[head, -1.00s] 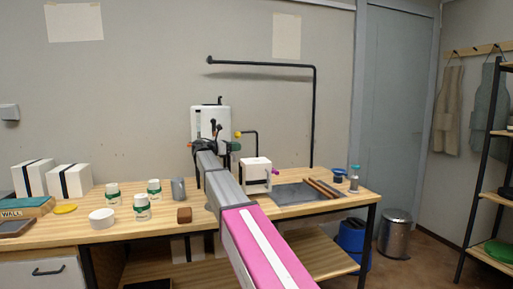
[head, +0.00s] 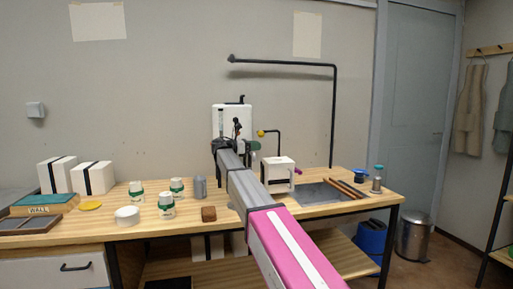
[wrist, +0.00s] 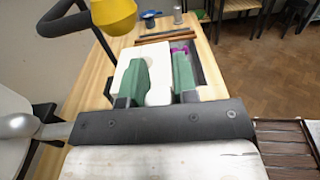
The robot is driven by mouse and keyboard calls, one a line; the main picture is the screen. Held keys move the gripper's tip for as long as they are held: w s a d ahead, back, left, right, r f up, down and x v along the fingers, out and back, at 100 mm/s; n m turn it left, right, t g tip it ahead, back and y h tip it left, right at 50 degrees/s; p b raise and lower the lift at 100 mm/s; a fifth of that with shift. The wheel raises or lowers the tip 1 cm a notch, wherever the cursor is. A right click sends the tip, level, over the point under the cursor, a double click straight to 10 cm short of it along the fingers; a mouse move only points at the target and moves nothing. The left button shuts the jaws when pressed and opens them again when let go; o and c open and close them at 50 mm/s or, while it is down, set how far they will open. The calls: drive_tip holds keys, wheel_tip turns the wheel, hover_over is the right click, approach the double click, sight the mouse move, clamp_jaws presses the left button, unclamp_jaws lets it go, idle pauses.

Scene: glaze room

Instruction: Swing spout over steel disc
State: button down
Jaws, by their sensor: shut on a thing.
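A black bent pipe with a yellow tip (head: 260,133) stands at the back of the bench and looks like the spout. Its yellow end (wrist: 113,14) shows large at the top of the wrist view, outside my jaws. My gripper (head: 254,146) is low beside it, in front of the white wall unit (head: 220,122). In the wrist view the green fingers (wrist: 160,77) stand a little apart. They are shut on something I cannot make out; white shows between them. I cannot make out a steel disc for certain.
A white box (head: 278,169) with a purple knob stands just right of my gripper. Right of it are a grey sunken tray (head: 322,192) and brown bars (head: 345,188). Green-labelled jars (head: 166,205) and a grey mug (head: 200,187) stand left of my arm.

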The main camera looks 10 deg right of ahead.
drive_tip(key=c, duration=0.9)
unclamp_jaws()
drive_tip(key=shift+c, duration=0.2)
drive_tip(key=a, duration=0.7)
drive_tip(key=shift+s+a, duration=0.2)
drive_tip(key=shift+s, duration=0.25)
